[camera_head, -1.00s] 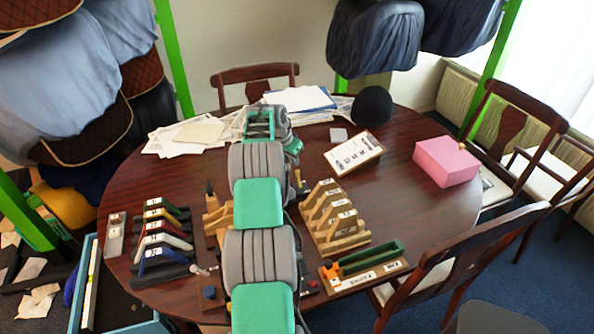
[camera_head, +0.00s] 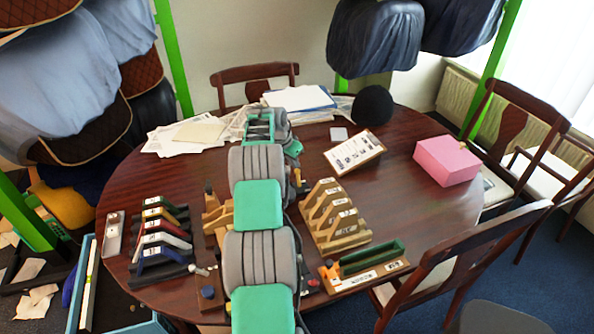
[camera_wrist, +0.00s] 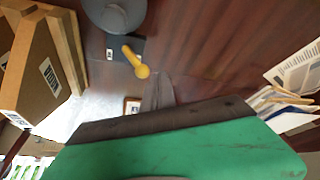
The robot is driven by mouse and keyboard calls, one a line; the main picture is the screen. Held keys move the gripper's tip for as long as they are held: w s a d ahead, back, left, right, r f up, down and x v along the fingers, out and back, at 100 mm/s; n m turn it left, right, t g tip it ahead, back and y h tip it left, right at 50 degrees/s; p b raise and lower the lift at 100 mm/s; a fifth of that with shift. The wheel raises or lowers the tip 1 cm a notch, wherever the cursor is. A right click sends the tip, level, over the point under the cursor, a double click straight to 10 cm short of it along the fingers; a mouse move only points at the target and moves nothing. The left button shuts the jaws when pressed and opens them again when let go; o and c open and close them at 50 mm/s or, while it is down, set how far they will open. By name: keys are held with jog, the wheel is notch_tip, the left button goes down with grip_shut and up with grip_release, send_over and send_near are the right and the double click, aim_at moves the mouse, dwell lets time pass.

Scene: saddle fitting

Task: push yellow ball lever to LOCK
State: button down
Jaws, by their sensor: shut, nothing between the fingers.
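The yellow ball lever (camera_wrist: 137,62) shows in the wrist view above centre, its ball end towards the lower right. It rises from a dark block (camera_wrist: 120,47) below a grey round part. My gripper (camera_wrist: 158,90) shows in the wrist view as narrow grey fingers, shut and empty. Its tips are just below and right of the yellow ball; I cannot tell whether they touch it. In the head view my arm covers the middle of the table and hides the gripper. No LOCK marking can be read.
A wooden stand (camera_wrist: 38,75) with a white label is at left in the wrist view. In the head view a wooden rack (camera_head: 330,218) is right of my arm, and coloured holders (camera_head: 160,240) are at left. A pink box (camera_head: 446,160) is at right, with bare tabletop around it.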

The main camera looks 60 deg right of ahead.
aim_at(298, 177)
jog(key=shift+f+b, duration=0.55)
jog(key=shift+f, duration=0.2)
jog(key=shift+a, duration=0.1)
dwell(0.3)
jog(key=shift+s+a+b, duration=1.15)
jog(key=shift+s+a, duration=0.15)
jog(key=shift+s, duration=0.1)
jog(key=shift+d, duration=0.1)
jog(key=shift+w+d+r, duration=0.1)
jog(key=shift+w+d, duration=0.25)
jog(key=shift+w, duration=0.1)
jog(key=shift+r+p, duration=2.1)
jog(key=shift+r, duration=1.4)
